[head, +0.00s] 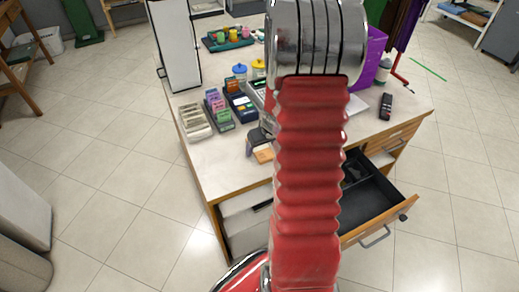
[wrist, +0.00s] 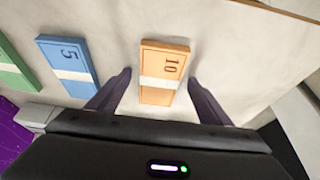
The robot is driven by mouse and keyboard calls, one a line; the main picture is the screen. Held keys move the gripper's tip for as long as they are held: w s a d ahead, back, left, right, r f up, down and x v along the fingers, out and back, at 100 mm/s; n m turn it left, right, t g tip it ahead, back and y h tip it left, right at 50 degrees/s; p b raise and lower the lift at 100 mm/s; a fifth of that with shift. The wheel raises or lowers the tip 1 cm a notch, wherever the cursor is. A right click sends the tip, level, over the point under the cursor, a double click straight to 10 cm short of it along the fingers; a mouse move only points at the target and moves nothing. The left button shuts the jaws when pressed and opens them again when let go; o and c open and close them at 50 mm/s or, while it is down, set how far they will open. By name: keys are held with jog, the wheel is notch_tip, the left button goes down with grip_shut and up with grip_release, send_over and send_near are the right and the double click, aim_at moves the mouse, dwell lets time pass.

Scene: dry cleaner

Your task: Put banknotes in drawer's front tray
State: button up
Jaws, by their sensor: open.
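An orange banknote bundle (wrist: 165,62) marked 10, with a white band, lies flat on the desk. It also shows in the head view (head: 264,154). My gripper (wrist: 159,78) is open, with one finger on each side of this bundle; whether they touch it is unclear. A blue bundle (wrist: 67,62) marked 5 and a green bundle (wrist: 14,68) lie to its left in the wrist view. In the head view the drawer (head: 409,204) stands pulled out at the desk's front right. Its dark front tray (head: 372,207) looks empty; my arm hides part of it.
The desk top (head: 215,160) holds a beige tray (head: 195,122), a rack of coloured items (head: 218,108), a dark card terminal (head: 240,105) and a black handset (head: 386,106). A white panel (head: 176,45) stands at the back left. The front left desk top is clear.

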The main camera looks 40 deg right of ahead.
aim_at(262, 150)
jog(key=shift+c, duration=0.6)
jog(key=c, duration=1.2)
jog(key=shift+o, duration=0.2)
jog(key=shift+r, duration=0.15)
notch_tip(262, 150, up, 10)
